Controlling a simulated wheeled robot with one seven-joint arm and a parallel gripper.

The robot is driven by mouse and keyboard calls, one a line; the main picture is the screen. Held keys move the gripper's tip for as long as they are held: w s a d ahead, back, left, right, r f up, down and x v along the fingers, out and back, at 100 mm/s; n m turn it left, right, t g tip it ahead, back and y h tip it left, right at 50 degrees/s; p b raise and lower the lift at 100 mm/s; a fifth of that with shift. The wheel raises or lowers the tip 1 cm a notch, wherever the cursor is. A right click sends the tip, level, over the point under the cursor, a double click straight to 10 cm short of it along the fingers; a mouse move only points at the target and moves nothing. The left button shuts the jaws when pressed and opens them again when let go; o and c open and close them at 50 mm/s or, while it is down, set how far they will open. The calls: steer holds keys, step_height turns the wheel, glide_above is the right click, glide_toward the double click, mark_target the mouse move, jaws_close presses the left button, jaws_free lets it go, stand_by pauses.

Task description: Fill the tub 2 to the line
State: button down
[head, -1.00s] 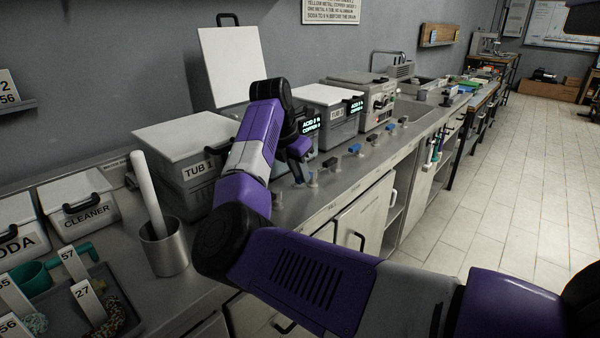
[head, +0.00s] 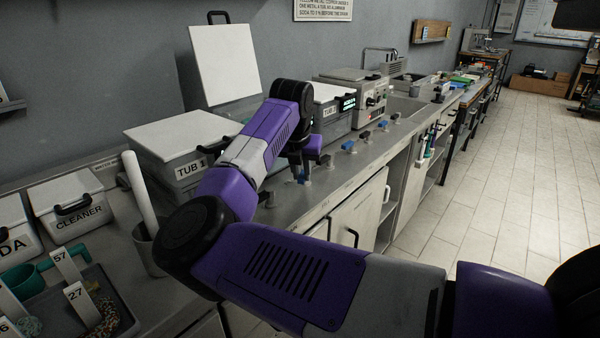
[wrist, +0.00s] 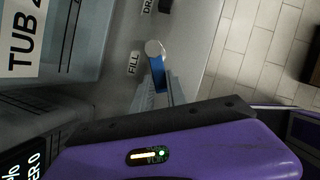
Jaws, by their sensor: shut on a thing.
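Tub 2 (wrist: 60,45) shows in the wrist view at the left, with part of its "TUB 2" label. In the head view its white lid (head: 224,64) stands raised, and my arm hides most of the tub. A blue valve lever (wrist: 157,72) with a round metal end sits beside the "FILL" label (wrist: 133,62) on the steel counter. My gripper (wrist: 160,100) is shut on the blue lever. In the head view my gripper (head: 303,167) is low over the counter's front edge. The water and the fill line inside the tub are hidden.
Tub 1 (head: 185,150), lid closed, stands left of my arm. Tub 3 (head: 332,108) stands to the right. Several more blue and dark levers (head: 349,147) line the counter front. A metal beaker (head: 148,252) with a white rod stands at left. The tiled floor (head: 490,190) is clear.

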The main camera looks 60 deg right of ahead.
steer(key=c, duration=1.3)
jaws_free()
steer(key=shift+v, duration=3.9)
